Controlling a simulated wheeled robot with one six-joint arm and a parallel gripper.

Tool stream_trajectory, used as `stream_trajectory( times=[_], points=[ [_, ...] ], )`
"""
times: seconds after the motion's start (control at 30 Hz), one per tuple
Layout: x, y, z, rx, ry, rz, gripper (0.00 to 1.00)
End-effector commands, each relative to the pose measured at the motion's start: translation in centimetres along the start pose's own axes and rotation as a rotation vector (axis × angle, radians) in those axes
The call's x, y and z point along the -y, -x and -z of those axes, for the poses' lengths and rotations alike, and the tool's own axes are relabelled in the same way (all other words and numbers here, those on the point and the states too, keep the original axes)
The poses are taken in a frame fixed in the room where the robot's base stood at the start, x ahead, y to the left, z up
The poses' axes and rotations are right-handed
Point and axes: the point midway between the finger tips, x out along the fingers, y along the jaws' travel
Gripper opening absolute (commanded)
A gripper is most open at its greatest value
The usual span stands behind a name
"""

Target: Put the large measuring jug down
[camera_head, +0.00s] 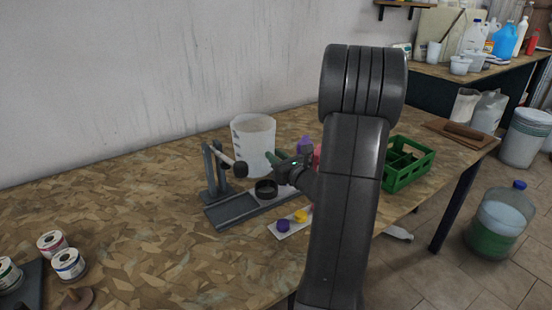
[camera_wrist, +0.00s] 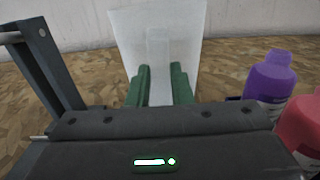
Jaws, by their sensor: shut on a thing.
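The large measuring jug (camera_head: 254,144) is a whitish, translucent vessel with dark marks on its side. It stands upright at the back of the table near the wall. In the wrist view the jug (camera_wrist: 187,30) fills the upper middle, with its handle between the green fingers. My gripper (camera_wrist: 159,88) is shut on the jug's handle. It also shows in the head view (camera_head: 273,158), partly behind my own arm.
A purple bottle (camera_wrist: 268,78) and a red bottle (camera_wrist: 302,125) stand at the right. A green crate (camera_head: 408,165) lies beyond my arm.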

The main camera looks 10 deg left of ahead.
Motion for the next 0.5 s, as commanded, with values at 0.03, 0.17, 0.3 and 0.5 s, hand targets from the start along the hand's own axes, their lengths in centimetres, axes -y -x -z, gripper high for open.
stream_trajectory(
  times=[0.03, 0.17, 0.3, 0.5],
  points=[
    [0.01, -0.01, -0.2, 0.002, 0.001, 0.0, 0.0],
    [0.0, -0.01, -0.17, 0.002, 0.001, 0.0, 0.0],
    [0.0, -0.01, 0.34, 0.002, 0.001, 0.0, 0.0],
    [-0.01, -0.01, 0.15, 0.001, 0.0, 0.0, 0.41]
  ],
)
